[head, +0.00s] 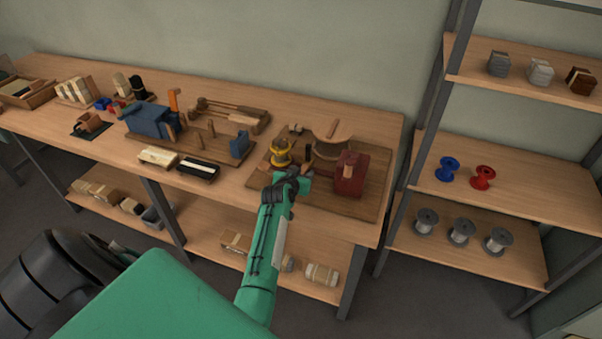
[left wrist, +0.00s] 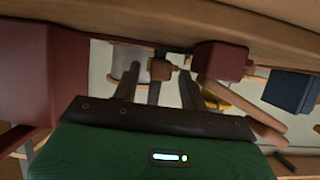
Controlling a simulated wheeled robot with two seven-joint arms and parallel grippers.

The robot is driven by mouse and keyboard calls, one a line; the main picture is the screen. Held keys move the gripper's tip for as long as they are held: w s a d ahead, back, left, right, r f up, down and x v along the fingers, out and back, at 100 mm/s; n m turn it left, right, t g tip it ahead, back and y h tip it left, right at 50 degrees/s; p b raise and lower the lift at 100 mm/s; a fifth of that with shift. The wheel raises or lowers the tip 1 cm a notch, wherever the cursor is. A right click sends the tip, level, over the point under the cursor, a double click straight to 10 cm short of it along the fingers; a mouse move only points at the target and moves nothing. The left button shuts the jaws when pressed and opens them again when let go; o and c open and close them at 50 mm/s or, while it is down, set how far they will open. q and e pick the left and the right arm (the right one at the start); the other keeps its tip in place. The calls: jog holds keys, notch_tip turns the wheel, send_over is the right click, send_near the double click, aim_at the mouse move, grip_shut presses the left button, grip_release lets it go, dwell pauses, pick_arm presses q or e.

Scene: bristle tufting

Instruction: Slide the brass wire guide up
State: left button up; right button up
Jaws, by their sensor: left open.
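In the left wrist view, a small brass-coloured block (left wrist: 161,70), which looks like the wire guide, shows between the finger ends, in front of a grey upright post. I cannot tell whether the fingers touch it. My left gripper (head: 292,178) is at the front of the right-hand wooden board (head: 338,202) in the head view, just below a yellow spool (head: 281,153). In the left wrist view its two dark fingers (left wrist: 160,80) are apart. I cannot make out the guide in the head view. My right gripper is not in view.
A dark red block (head: 350,175) stands right of my gripper, with a curved wooden piece (head: 334,131) behind it. A blue vise-like tool (head: 150,121) and a small blue block (head: 239,145) stand left. A shelf rack (head: 475,204) with spools is right.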

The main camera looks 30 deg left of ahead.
pick_arm(q)
grip_shut()
jog(key=shift+r+p, duration=1.55)
jog(key=shift+r, duration=0.1)
jog(key=shift+w, duration=0.1)
grip_release()
jog(key=b+v, duration=0.1)
jog(key=v, duration=1.3)
jog(key=shift+b, duration=0.4)
jog(key=shift+f, duration=0.1)
